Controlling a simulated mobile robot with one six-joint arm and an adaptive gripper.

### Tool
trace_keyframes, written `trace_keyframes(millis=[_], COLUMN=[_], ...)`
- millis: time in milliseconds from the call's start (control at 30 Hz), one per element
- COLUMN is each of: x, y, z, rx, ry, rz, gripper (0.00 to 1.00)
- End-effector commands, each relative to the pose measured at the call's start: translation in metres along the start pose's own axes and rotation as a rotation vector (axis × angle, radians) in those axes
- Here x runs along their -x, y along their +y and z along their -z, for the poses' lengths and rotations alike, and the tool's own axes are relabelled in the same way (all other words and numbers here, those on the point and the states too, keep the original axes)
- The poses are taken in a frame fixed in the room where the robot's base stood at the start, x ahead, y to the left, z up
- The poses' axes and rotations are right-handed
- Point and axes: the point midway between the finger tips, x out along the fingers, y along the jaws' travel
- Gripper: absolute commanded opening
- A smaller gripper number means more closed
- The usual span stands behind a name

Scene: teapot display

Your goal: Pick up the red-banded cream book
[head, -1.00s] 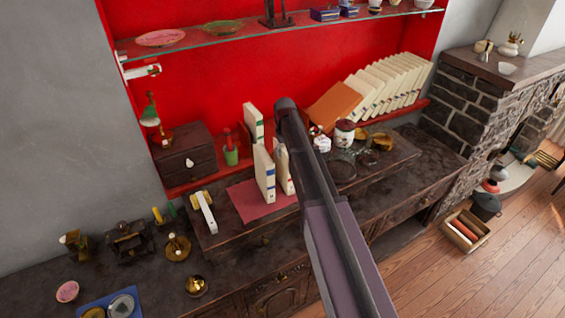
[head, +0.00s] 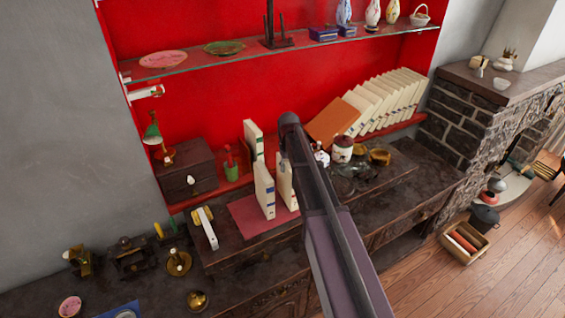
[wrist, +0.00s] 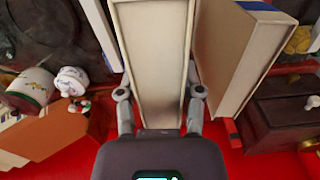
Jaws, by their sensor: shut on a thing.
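My gripper (wrist: 158,97) is shut on a cream book (wrist: 152,55) in the wrist view, one finger against each side. No red band shows on its visible faces, so I cannot tell its band colour. Another cream book (wrist: 245,50) stands at an angle on its right, and part of a pale book (wrist: 93,30) shows on its left. In the head view, a cream book with a blue label (head: 264,190) and one with a green mark (head: 253,140) stand upright near the arm. A third (head: 285,182) is partly hidden behind my arm, and the fingers are hidden.
A row of leaning cream books (head: 390,100) and an orange book (head: 334,122) are at the back right. A lidded jar (head: 342,149) stands right of the arm, a small wooden drawer box (head: 187,172) to the left. A glass shelf (head: 285,46) runs above.

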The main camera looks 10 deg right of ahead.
Motion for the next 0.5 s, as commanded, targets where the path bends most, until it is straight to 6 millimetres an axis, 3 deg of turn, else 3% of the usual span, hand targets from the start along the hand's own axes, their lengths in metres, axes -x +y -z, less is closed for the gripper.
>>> trace_keyframes(millis=[33,200,500], x=[0.002,0.006,0.01], y=[-0.001,0.001,0.003], z=[-0.017,-0.055,-0.104], rx=[-0.001,0.0,0.0], ry=[0.0,0.0,0.0], rz=[0.0,0.0,0.0], gripper=[0.0,0.0,0.0])
